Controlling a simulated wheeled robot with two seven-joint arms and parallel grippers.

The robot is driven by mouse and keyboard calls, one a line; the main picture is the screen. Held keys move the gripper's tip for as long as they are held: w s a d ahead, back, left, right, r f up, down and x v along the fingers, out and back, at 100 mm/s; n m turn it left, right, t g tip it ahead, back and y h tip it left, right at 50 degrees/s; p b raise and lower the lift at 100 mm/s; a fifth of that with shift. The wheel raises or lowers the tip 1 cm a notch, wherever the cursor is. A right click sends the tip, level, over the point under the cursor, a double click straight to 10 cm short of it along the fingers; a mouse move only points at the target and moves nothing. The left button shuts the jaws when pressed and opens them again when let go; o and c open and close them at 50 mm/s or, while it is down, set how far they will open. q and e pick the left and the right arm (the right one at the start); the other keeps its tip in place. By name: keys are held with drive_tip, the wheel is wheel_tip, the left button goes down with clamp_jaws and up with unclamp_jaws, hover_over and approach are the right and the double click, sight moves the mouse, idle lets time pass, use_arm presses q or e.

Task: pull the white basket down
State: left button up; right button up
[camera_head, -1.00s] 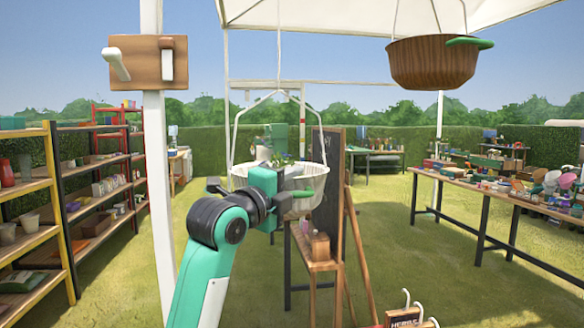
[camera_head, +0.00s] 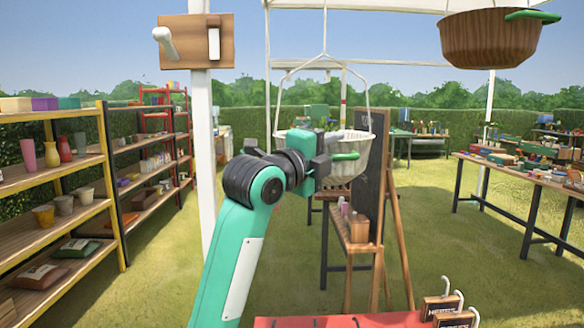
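The white basket (camera_head: 356,172) hangs on white wires from a cord near the middle of the head view, with a green handle (camera_head: 345,156) on its near rim. My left gripper is not in view.
A brown basket (camera_head: 488,44) with a green handle hangs at the upper right. A white post (camera_head: 203,120) bears a wooden board with a peg (camera_head: 165,43). A chalkboard easel (camera_head: 375,190) stands behind the white basket. A red surface (camera_head: 340,321) with hooked signs is at the bottom.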

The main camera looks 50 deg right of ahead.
drive_tip(key=w+a+f+b, duration=0.1)
drive_tip(key=a, duration=1.3)
drive_tip(key=shift+f, duration=0.4)
idle(0.4)
idle(0.4)
